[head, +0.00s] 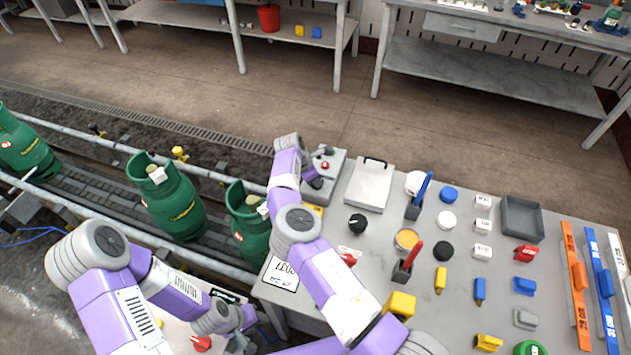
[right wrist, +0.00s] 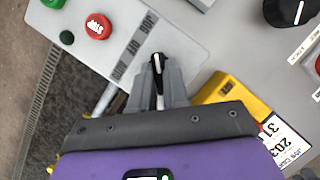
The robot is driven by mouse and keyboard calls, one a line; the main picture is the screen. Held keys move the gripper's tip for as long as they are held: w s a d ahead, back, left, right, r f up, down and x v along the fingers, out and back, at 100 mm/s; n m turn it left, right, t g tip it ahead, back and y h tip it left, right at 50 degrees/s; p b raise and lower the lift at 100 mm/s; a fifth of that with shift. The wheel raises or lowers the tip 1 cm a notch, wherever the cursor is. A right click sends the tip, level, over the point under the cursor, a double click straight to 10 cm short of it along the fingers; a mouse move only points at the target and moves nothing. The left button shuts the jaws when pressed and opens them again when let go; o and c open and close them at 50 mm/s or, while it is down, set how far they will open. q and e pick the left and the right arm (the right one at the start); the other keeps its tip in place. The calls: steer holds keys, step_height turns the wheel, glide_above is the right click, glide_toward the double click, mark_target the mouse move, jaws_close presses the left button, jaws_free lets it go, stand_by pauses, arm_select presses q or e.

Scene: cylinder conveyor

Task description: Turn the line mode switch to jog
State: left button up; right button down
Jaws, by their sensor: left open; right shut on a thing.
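The line mode switch (right wrist: 157,74) is a black knob with a white pointer line, on a light grey control panel (right wrist: 182,38). My right gripper (right wrist: 155,88) is shut on the knob. The pointer runs almost straight up in the right wrist view, roughly toward the uppermost of the small labels (right wrist: 134,46) printed beside it; their lettering is hard to read, but the uppermost looks like JOG. In the head view my right gripper (head: 318,182) is over the panel (head: 334,165) and hides the switch. My left gripper (head: 243,338) is open and empty, low in the head view.
A red stop button (right wrist: 98,26) and a green button (right wrist: 53,2) are on the same panel. A yellow block (right wrist: 228,97) lies close beside my right gripper. Green gas cylinders (head: 168,200) stand on the conveyor at left. The table (head: 345,225) carries several loose items.

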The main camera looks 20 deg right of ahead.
stand_by(0.4)
steer(key=c, duration=1.1)
jaws_free()
steer(key=v, duration=0.7)
steer(key=shift+a+r, duration=0.1)
steer(key=shift+r, duration=0.2)
